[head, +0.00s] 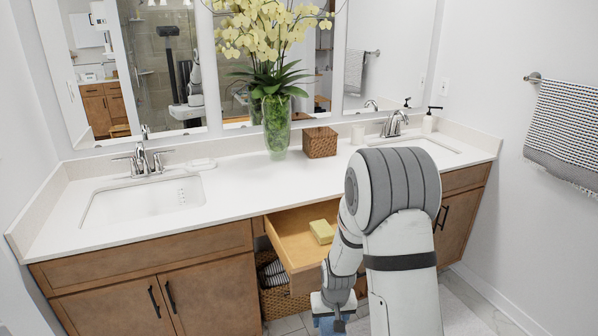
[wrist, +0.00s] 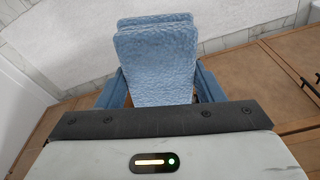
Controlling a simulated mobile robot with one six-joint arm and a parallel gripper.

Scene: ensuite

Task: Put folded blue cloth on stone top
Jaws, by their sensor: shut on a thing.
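The folded blue cloth (wrist: 158,62) fills the upper middle of the wrist view. My gripper (wrist: 160,97) is shut on it, with a blue finger at each side. In the head view my gripper (head: 330,325) is low at the bottom edge, in front of the open drawer, and the cloth there is mostly cut off or hidden. The white stone top (head: 240,190) runs along the wall under the mirrors, above and behind my gripper.
An open drawer (head: 285,232) sticks out under the counter with a yellow folded item (head: 321,232) inside. On the counter stand a glass vase of orchids (head: 276,125), a woven box (head: 320,142) and two sinks with faucets.

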